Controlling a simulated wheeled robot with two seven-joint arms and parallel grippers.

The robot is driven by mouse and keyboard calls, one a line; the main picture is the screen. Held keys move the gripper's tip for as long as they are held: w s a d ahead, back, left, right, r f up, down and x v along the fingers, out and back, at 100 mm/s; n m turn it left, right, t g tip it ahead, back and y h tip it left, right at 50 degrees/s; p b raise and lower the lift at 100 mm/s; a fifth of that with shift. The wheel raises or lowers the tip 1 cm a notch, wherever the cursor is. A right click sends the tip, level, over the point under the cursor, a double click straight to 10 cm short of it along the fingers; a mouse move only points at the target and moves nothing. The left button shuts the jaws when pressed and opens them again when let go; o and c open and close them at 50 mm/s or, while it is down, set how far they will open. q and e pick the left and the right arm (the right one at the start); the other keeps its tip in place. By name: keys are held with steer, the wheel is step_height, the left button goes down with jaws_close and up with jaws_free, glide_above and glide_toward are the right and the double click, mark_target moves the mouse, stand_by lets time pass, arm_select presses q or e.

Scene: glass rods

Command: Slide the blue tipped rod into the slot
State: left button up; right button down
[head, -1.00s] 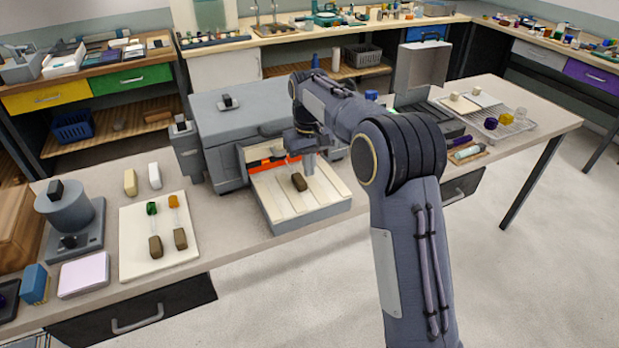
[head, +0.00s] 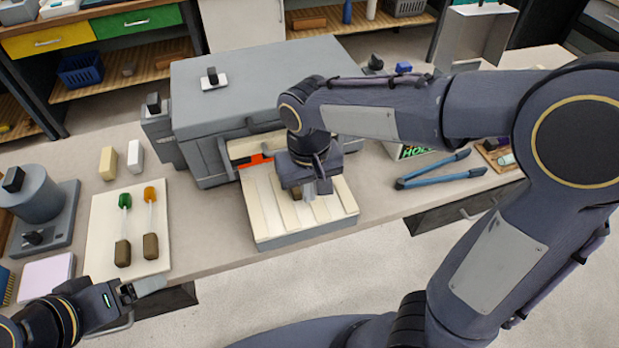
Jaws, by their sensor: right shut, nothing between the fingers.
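A grey furnace box (head: 255,85) stands on the bench with an orange glow at its front opening (head: 254,160). A pale slotted tray (head: 265,215) lies in front of the opening. A small brown rod handle (head: 297,193) shows in the tray's slots, partly hidden by my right gripper. No blue tip is visible, so I cannot tell whether this is the blue tipped rod. My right gripper (head: 318,188) is shut and empty, low over the tray beside the handle. My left gripper (head: 150,286) is at the lower left, near the bench's front edge; its jaw state is unclear.
A white board (head: 103,212) at left holds a green tipped rod (head: 123,230) and an orange tipped rod (head: 150,225). Blue-handled tongs (head: 440,172) lie right of the tray. A grey device (head: 40,210) stands at the far left. Bare bench lies between board and tray.

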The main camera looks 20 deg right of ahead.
mark_target(303, 204)
step_height(303, 204, down, 8)
steer(key=shift+d+r, duration=0.1)
steer(key=shift+r, duration=0.05)
steer(key=w+p, duration=0.1)
steer(key=w, duration=0.2)
steer(key=shift+w+r, duration=0.1)
steer(key=shift+w, duration=0.15)
arm_select(q)
steer(key=shift+r, duration=0.5)
arm_select(e)
steer(key=shift+w, duration=0.35)
steer(key=shift+w, duration=0.25)
steer(key=shift+w+a, duration=0.2)
steer(key=shift+w, duration=0.75)
steer(key=shift+s, duration=0.3)
arm_select(q)
steer(key=shift+w, duration=0.45)
